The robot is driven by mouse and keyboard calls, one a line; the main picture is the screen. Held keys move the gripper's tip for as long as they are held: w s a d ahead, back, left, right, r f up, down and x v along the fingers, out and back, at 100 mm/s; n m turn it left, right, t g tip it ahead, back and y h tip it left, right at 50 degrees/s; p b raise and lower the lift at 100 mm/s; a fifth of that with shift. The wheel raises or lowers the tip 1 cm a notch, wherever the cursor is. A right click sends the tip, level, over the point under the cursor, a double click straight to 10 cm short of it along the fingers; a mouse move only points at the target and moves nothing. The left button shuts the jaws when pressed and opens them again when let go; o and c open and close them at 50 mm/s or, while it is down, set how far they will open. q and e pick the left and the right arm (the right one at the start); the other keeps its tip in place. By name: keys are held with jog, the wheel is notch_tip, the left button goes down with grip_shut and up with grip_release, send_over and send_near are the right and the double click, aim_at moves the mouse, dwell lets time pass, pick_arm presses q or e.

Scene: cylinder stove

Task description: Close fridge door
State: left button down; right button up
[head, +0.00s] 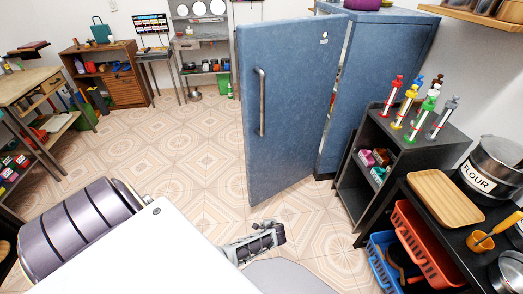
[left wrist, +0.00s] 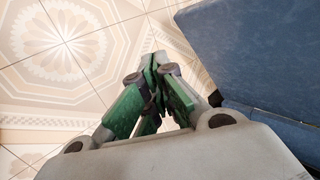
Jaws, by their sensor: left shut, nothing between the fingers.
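The blue fridge door (head: 290,120) stands open in the head view, its grey bar handle (head: 261,103) on the left part of its face. The blue fridge body (head: 380,75) is behind it to the right, with a narrow view of the inside between them. My left gripper (head: 276,234) shows just below the door's lower edge in the head view. In the left wrist view its green-padded fingers (left wrist: 158,65) meet at the tips and hold nothing. The blue door (left wrist: 255,45) fills the right side there, apart from the fingertips. My right gripper is not in view.
A dark shelf unit (head: 400,145) with colored bottles stands right of the fridge. A black rack with a wooden tray (head: 445,197) and an orange crate (head: 425,245) is nearer. The tiled floor (head: 190,150) left of the door is clear.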

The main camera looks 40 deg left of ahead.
pick_arm(q)
jog(key=w+a+r+t+y+b, duration=0.1)
jog(key=w+a+r+y+b, duration=0.15)
jog(key=w+r+b, duration=0.35)
jog(key=w+a+r+t+y+b, duration=0.1)
jog(key=w+a+r+y+b, duration=0.2)
jog(key=w+r, duration=0.45)
notch_tip(320, 180, up, 16)
jog(key=w+n+g+y+b, duration=0.1)
jog(key=n+y+b, duration=0.4)
jog(key=b, duration=0.5)
jog(key=shift+w+a+y, duration=0.3)
jog(key=shift+w+y, duration=0.05)
jog(key=shift+w, duration=0.1)
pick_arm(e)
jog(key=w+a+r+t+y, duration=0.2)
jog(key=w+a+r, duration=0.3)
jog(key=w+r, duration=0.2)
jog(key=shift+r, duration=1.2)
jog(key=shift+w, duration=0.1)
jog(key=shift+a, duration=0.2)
